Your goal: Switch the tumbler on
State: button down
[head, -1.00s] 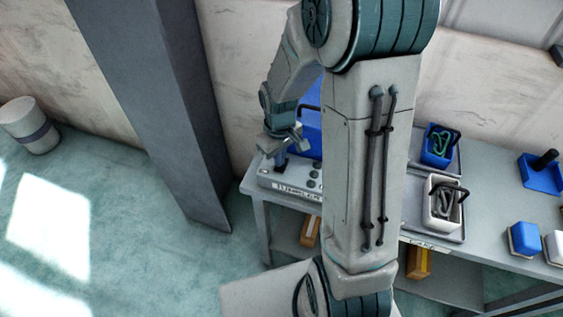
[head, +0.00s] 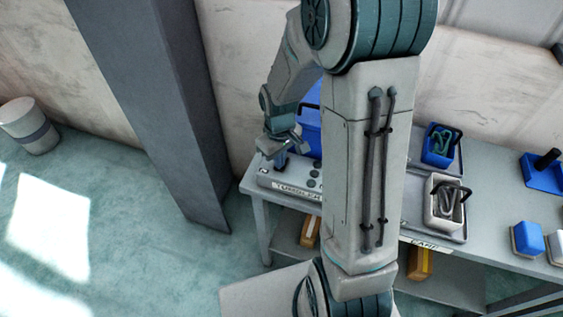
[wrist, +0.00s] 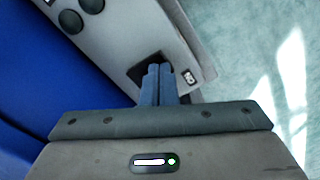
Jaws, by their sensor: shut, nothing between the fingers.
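The tumbler's control panel (head: 285,185) is a pale grey strip with a partly readable label on its front, at the left end of the bench. The blue tumbler body (head: 309,130) stands behind it, partly hidden by my arm. Round dark buttons (wrist: 70,21) sit on the panel in the wrist view. My gripper (wrist: 158,70) is shut and empty, its blue-grey fingertips over or at a dark square recess (wrist: 138,74) near the panel's end. My gripper also shows in the head view (head: 280,161). The fingers hide most of the recess; I cannot tell the switch's position or whether they touch it.
A grey pillar (head: 160,100) stands left of the bench. A blue bin (head: 437,158) and a white bin (head: 432,215) sit on trays to the right. Further right are a blue holder (head: 540,178) and small blocks (head: 527,240).

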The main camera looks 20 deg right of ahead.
jog(key=shift+f, duration=0.3)
jog(key=shift+r, duration=0.15)
jog(key=shift+r+p, duration=2.45)
jog(key=shift+r, duration=0.95)
jog(key=s+r+m+t, duration=0.3)
jog(key=s+r+m, duration=0.1)
jog(key=s+r, duration=1)
notch_tip(320, 180, up, 3)
jog(key=shift+s+m+t, duration=0.2)
jog(key=shift+m+t, duration=0.2)
